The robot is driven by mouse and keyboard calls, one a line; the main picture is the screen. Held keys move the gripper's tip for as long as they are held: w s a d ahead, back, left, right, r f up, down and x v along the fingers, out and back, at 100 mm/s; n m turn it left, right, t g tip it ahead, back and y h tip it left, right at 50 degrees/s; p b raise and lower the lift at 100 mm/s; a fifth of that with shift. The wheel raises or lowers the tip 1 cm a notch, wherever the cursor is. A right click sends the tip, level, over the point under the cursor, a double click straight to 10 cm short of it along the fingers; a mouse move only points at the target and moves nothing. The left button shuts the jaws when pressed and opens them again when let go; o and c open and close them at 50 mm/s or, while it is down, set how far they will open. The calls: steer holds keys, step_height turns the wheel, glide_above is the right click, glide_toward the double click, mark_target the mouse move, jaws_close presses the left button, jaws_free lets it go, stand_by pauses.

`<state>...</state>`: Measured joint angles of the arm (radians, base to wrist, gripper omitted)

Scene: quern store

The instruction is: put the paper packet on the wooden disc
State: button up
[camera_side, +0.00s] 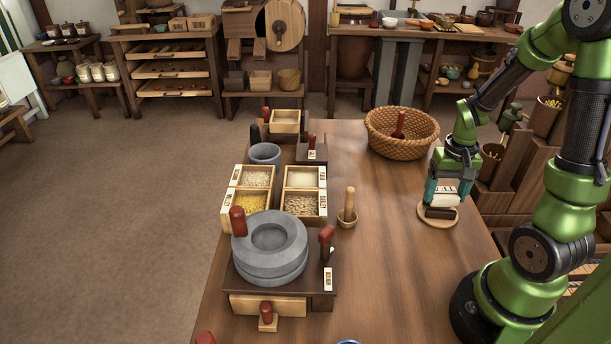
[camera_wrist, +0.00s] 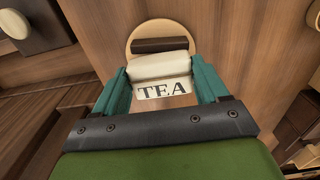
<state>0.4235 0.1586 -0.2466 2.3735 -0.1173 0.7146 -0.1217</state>
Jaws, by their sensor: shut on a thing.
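The paper packet (camera_side: 446,200) is cream white, and the wrist view shows the packet (camera_wrist: 160,65) with a TEA label. My gripper (camera_side: 447,191) is shut on it, one teal finger at each side, as the wrist view of my gripper (camera_wrist: 162,80) also shows. The wooden disc (camera_side: 426,221) is pale and round, on the right of the table. The packet is at or just above the disc; I cannot tell whether they touch. In the wrist view the disc (camera_wrist: 160,25) shows beyond the packet, its near part hidden. A dark brown bar (camera_wrist: 160,44) lies on the disc.
A wicker basket (camera_side: 402,143) stands behind the disc. The table between the mortar and the disc is clear.

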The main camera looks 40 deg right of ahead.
mark_target(445, 193)
steer(key=shift+f, duration=0.25)
steer(key=o, duration=1)
steer(key=shift+o, duration=0.2)
step_height(445, 193, up, 13)
steer(key=w+a+r+n+t+y, duration=0.1)
steer(key=a+r+n+t, duration=0.1)
steer(key=a, duration=0.8)
steer(key=a+r+n+t+y, duration=0.1)
steer(key=a+r+n+t, duration=0.2)
steer(key=a, duration=0.7)
steer(key=shift+w+r+t, duration=0.35)
steer(key=shift+r+t, duration=0.6)
steer(key=shift+t, duration=0.15)
steer(key=shift+a, duration=0.1)
